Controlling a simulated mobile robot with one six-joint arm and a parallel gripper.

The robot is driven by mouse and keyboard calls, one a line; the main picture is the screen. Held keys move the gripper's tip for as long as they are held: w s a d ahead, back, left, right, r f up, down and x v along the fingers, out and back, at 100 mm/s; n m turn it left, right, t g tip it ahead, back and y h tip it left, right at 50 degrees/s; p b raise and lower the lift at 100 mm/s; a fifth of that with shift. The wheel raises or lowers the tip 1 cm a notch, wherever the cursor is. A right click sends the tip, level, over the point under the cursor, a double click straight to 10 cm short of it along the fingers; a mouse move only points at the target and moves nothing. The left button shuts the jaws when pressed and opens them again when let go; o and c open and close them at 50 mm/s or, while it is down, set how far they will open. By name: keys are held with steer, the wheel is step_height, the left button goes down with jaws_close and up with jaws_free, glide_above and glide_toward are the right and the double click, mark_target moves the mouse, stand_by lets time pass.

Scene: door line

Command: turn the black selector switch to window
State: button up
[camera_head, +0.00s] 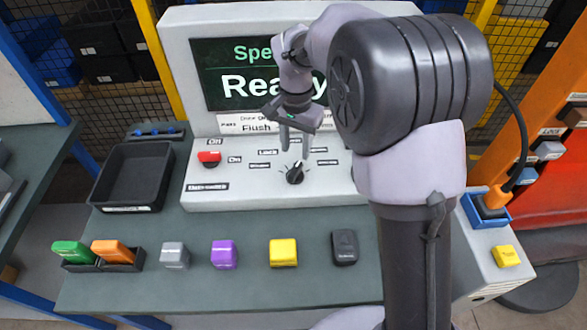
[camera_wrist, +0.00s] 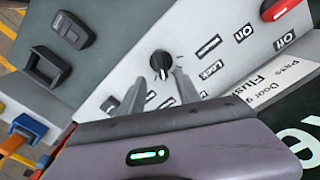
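The black selector switch (camera_head: 295,174) is a round knob with a white pointer mark on the sloped white console. In the head view its mark points up and slightly right; in the wrist view the knob (camera_wrist: 160,63) has its mark toward my gripper. Small labels surround it; one reads Lock (camera_head: 267,152), and the others are too small to read surely. My gripper (camera_head: 295,152) is above the knob, fingers pointing down at it. In the wrist view my gripper (camera_wrist: 158,84) is open, with one finger on each side of the knob's near side. I cannot tell whether they touch it.
A red switch (camera_head: 209,157) with Off and On labels sits left on the console. A screen (camera_head: 225,75) reading Ready stands behind. Coloured blocks, including a yellow one (camera_head: 283,252), and a black fob (camera_head: 344,247) lie in front. A black tray (camera_head: 137,172) is at left.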

mark_target(295, 168)
step_height(295, 168, down, 8)
steer(key=b, duration=0.2)
steer(key=shift+w+f+b, duration=0.1)
steer(key=shift+f+b, duration=0.1)
steer(key=shift+b, duration=0.15)
jaws_close()
